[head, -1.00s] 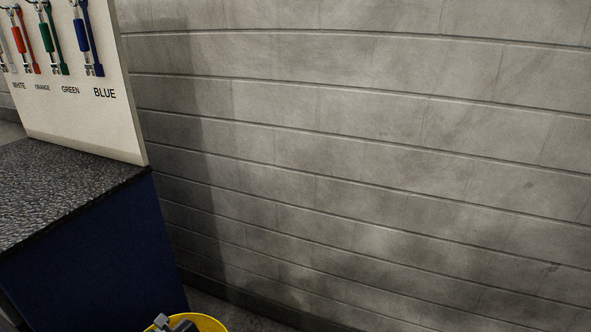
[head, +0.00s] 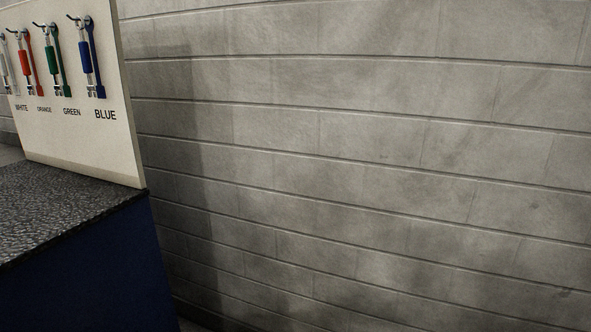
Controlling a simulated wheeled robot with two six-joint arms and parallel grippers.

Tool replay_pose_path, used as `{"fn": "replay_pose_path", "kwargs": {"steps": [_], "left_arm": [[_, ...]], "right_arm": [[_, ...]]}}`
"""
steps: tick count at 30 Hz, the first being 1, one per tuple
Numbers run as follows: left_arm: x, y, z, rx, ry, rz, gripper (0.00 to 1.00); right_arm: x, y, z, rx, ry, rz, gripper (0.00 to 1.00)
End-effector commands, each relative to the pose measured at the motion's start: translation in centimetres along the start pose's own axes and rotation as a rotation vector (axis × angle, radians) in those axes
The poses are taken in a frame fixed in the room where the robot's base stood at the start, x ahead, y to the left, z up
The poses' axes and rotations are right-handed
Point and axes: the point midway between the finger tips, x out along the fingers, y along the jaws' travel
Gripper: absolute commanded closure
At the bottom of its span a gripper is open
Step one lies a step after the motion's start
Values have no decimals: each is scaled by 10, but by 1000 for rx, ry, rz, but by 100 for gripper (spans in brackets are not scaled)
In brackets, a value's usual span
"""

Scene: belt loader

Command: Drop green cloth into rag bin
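I see no green cloth in the head view. The yellow round container that showed at the bottom edge in the earlier frame is out of the picture now. Neither of my grippers shows.
A dark blue cabinet (head: 85,275) with a speckled dark top (head: 60,205) stands at the left. A white board (head: 85,140) above it holds tools on hooks, labelled white, orange, green and blue. A grey block wall (head: 380,170) fills the middle and right.

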Motion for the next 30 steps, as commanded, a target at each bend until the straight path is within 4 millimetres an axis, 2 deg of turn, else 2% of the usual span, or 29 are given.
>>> {"fn": "replay_pose_path", "kwargs": {"steps": [5, 11, 17, 24, 30], "left_arm": [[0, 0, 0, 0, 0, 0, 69], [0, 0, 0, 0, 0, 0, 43], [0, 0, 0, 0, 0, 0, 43], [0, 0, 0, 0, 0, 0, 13], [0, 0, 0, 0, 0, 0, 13]], "right_arm": [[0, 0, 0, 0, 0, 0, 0], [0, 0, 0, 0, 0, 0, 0], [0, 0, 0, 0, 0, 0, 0], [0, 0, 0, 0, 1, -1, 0], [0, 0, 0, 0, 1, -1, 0]]}}
